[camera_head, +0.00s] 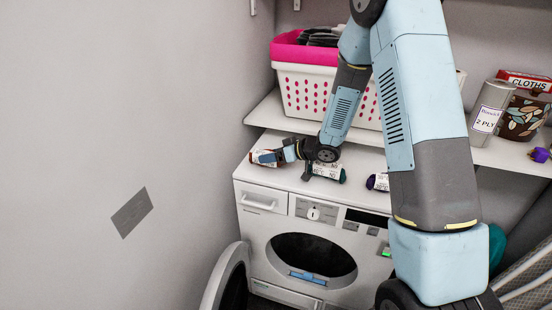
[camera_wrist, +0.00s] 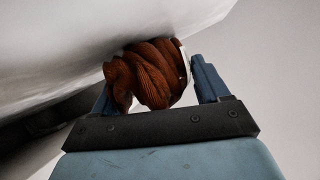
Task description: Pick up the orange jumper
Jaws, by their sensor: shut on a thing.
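The orange jumper (camera_wrist: 150,76) shows in the wrist view as a rust-orange, ribbed knit bundle between the two blue fingers of my gripper (camera_wrist: 158,88). A strip of white shows at its right edge. My gripper is shut on it. In the head view my gripper (camera_head: 281,154) is low over the left part of the dryer top, at a rolled bundle with a pale printed band (camera_head: 265,158), which appears to be the jumper. Whether it touches the dryer top is unclear.
Two more banded rolls, one dark green-ended (camera_head: 327,172) and one purple-ended (camera_head: 378,182), lie to the right on the dryer (camera_head: 262,201). The dryer door (camera_head: 225,277) hangs open. A shelf above holds a white basket with pink lining (camera_head: 302,88), tins and a cloths box (camera_head: 525,80).

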